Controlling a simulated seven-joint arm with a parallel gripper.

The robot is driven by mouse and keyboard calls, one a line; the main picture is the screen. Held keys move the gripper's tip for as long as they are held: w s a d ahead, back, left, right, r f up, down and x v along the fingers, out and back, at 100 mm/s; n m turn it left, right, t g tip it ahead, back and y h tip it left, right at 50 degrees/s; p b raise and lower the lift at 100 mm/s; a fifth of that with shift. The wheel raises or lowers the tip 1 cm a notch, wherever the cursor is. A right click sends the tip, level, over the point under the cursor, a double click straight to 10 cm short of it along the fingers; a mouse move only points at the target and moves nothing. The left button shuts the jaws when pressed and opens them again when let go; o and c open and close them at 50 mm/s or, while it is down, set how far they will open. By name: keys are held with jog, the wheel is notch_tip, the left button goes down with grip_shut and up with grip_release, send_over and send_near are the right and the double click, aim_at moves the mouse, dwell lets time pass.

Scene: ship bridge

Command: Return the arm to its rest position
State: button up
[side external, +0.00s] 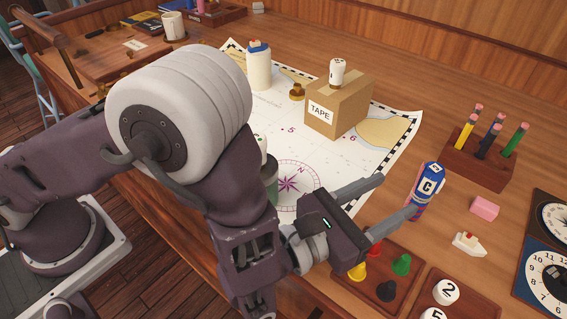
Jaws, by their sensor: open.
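My gripper (396,197) is at the lower middle of the side external view, with its two grey fingers spread apart. It is over the right edge of the chart and the table. No object shows between the fingers. A blue bottle with a white C label (428,186) stands just beyond the fingertips; I cannot tell whether the nearer finger touches it. My arm reaches in from the left and hides part of the chart and the table's front edge.
A chart (390,155) carries a TAPE box (352,100) with a small white piece on top, and a white bottle (259,70). A pencil block (476,165), pink eraser (484,208), toy boat (468,244) and peg tray (415,262) are at right. Dials lie at far right.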

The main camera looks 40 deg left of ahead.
jog(key=w+a+r+n+t+y, duration=0.2)
jog(key=w+a+r+n+y, duration=0.3)
jog(key=a+r, duration=0.4)
jog(key=s+a+r+n+g+y, duration=0.25)
jog(key=a+n+y, duration=0.35)
jog(key=a, duration=0.5)
jog(key=s+a+r+n+g+y, duration=0.25)
jog(key=a+n+g+y, duration=0.35)
jog(key=a, duration=0.6)
jog(key=s+a+f+n+g+h, duration=0.1)
jog(key=s+a+f+n+g, duration=0.1)
jog(key=s+a+n+g, duration=0.7)
jog(key=s+d+f+n+t+h, duration=0.1)
jog(key=s+d+n+h, duration=0.15)
jog(key=s+n, duration=0.3)
jog(key=s+d+f+n+t+h, duration=0.1)
jog(key=s+d+n+h, duration=0.2)
jog(key=s, duration=0.4)
jog(key=d+n+h, duration=0.1)
jog(key=d+r+n+t+h, duration=0.1)
jog(key=n, duration=0.1)
jog(key=d+r+n+t+h, duration=0.1)
jog(key=d+n+h, duration=0.1)
jog(key=shift+r+n, duration=0.15)
jog(key=shift+n, duration=0.1)
